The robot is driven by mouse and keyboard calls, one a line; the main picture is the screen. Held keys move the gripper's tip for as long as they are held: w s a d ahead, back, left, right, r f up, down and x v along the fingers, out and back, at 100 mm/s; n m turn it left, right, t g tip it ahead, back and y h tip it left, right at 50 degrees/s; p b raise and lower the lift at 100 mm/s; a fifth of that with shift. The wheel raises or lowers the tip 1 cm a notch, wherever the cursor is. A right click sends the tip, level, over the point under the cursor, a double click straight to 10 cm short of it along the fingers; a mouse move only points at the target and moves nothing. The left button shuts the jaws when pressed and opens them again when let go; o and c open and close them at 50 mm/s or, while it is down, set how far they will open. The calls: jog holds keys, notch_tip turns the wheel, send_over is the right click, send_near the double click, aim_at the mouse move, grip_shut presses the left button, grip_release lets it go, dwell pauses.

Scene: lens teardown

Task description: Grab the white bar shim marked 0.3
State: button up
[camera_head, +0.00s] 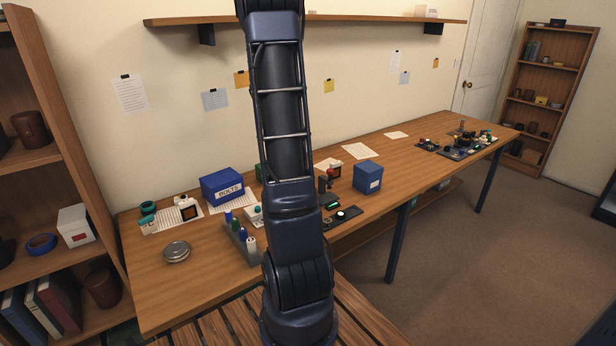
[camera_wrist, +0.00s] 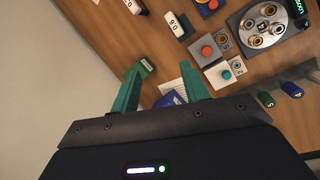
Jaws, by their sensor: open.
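Two white bars with black ends and dark marks show at the top of the wrist view. One white bar (camera_wrist: 179,25) lies right of centre. The other white bar (camera_wrist: 132,6) lies further left, cut by the top edge. Their marks are turned and too small to read for sure, so I cannot tell which, if either, is the 0.3 shim. My gripper (camera_wrist: 160,76) is open, its two teal fingers apart with nothing held. The white bars lie beyond the fingertips. In the head view my arm hides part of the bench and I cannot make out the shims.
Beyond the fingers are a small green block (camera_wrist: 147,66), a red-button block (camera_wrist: 205,51), a teal-button block (camera_wrist: 224,74) and a round metal plate (camera_wrist: 263,27). In the head view, a blue BOLTS box (camera_head: 222,185) and a blue cube (camera_head: 367,178) stand on the wooden bench (camera_head: 200,295).

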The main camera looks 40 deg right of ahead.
jog(key=w+d+f+n, duration=0.1)
jog(key=d+f, duration=0.4)
jog(key=f, duration=0.1)
jog(key=w+d+f+n+g, duration=0.1)
jog(key=w+d+f+n, duration=0.1)
jog(key=d+f, duration=0.3)
jog(key=w+d+f+n, duration=0.1)
jog(key=d+f+n, duration=0.1)
jog(key=d+f, duration=0.4)
jog(key=shift+w+d+f+h, duration=0.1)
jog(key=shift+w+f+h, duration=0.1)
jog(key=shift+f, duration=0.3)
jog(key=shift+w+f+h, duration=0.1)
jog(key=shift+f+h, duration=0.1)
jog(key=shift+f, duration=0.25)
jog(key=shift+d+x, duration=0.15)
jog(key=shift+x, duration=1.25)
jog(key=shift+d+x, duration=0.2)
jog(key=shift+x, duration=1.25)
jog(key=shift+r, duration=0.2)
grip_shut()
